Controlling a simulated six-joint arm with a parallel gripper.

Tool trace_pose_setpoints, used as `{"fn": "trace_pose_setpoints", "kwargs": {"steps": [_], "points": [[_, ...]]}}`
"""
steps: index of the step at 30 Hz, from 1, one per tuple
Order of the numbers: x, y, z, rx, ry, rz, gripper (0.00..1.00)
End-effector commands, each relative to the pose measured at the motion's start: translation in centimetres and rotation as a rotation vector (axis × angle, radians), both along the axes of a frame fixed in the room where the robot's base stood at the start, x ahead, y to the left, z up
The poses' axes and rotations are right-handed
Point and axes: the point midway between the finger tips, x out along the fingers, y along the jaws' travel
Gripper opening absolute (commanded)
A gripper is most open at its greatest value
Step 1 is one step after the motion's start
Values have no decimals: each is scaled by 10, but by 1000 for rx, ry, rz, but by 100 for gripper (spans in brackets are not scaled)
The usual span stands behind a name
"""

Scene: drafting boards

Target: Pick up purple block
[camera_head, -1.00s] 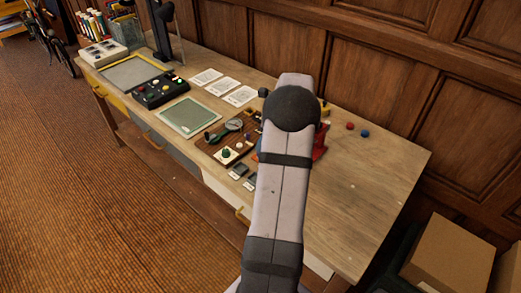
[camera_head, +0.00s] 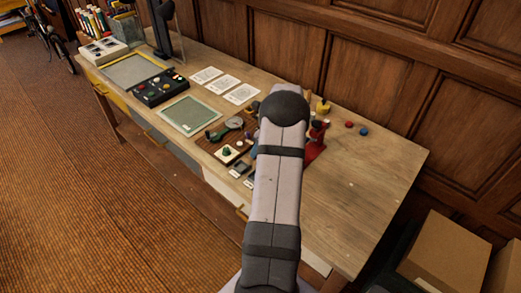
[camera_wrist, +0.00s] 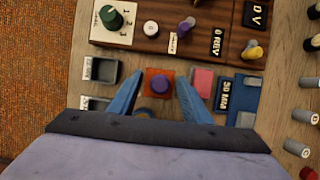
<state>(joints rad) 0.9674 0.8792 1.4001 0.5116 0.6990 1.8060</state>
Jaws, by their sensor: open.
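In the wrist view a small purple round-topped piece (camera_wrist: 160,84) sits on an orange-red square base. My gripper (camera_wrist: 159,76) is open, with one blue finger on each side of the purple piece. I cannot tell whether the fingers touch it or how far above it they are. In the head view my arm hides the gripper and the purple piece.
A wooden panel (camera_wrist: 140,38) with knobs and a purple lever (camera_wrist: 187,24) lies just beyond the fingers. A pink block (camera_wrist: 203,80) and a blue piece (camera_wrist: 240,92) are close on the right. Grey open boxes (camera_wrist: 101,71) are on the left.

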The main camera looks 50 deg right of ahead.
Motion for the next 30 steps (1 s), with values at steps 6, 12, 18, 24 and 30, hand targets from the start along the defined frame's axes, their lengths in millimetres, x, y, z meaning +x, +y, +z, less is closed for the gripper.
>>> {"fn": "trace_pose_setpoints", "kwargs": {"steps": [6,12,18,24,30], "points": [[3,0,-7,-2,-1,-1,44],[3,0,-7,-2,-1,-1,32],[3,0,-7,-2,0,-1,0],[3,0,-6,-2,-1,-1,0],[3,-1,4,-3,-1,1,0]]}}
